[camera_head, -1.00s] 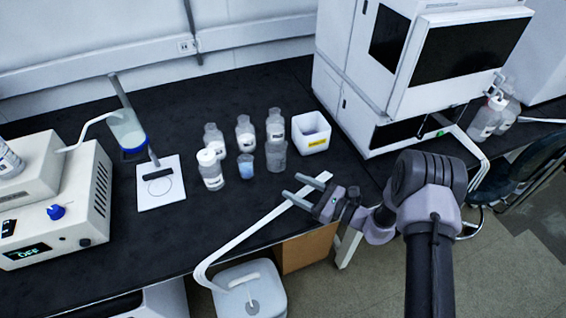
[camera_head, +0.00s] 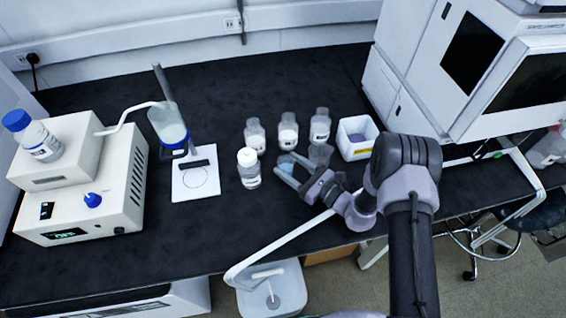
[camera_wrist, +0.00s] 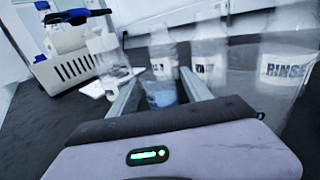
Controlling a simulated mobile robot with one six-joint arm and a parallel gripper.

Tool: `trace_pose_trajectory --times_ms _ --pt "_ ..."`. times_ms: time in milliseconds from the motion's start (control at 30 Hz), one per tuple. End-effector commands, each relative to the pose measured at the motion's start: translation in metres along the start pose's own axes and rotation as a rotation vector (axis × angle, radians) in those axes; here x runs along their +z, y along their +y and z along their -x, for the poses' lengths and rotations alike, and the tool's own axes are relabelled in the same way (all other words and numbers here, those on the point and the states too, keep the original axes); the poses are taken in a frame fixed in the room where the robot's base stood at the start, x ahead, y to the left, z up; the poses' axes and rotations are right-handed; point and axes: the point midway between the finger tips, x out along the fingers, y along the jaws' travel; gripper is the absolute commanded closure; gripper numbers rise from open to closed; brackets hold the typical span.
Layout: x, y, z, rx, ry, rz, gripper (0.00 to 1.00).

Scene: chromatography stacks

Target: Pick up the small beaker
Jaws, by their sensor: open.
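The small beaker (camera_head: 286,164) holds pale blue liquid and stands on the black bench. In the wrist view, the small beaker (camera_wrist: 161,97) shows between the two fingers of my gripper (camera_wrist: 161,76). My gripper (camera_head: 283,161) is open in the head view, with its fingers level and pointing left at the small beaker, partly covering it. I cannot tell whether either finger touches the glass.
A white-capped bottle (camera_head: 249,170) stands just left of the small beaker. Several clear bottles (camera_head: 288,133) stand behind it. A white bin (camera_head: 357,153) is at the right. The front bench strip is mostly clear.

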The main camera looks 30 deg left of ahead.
Motion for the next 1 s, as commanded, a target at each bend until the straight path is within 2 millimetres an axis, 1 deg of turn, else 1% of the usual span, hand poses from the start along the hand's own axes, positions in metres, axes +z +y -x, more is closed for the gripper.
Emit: trace_pose_trajectory --times_ms 33,67,100,167,300,333,667,767,1000 --pt "0.000 0.000 0.000 0.000 0.000 0.000 0.43" --pt "0.000 0.000 0.000 0.000 0.000 0.000 0.47" --pt "0.000 0.000 0.000 0.000 0.000 0.000 0.55" --pt "0.000 0.000 0.000 0.000 0.000 0.000 0.67" --pt "-0.001 0.000 0.000 0.001 0.001 0.000 0.94" --pt "0.000 0.000 0.000 0.001 0.000 0.000 0.97" --pt "0.003 0.000 0.000 0.001 0.001 0.000 0.98" --pt "0.009 0.000 0.000 0.001 0.000 0.000 0.98" --pt "0.032 0.000 0.000 0.001 -0.001 0.001 0.98"
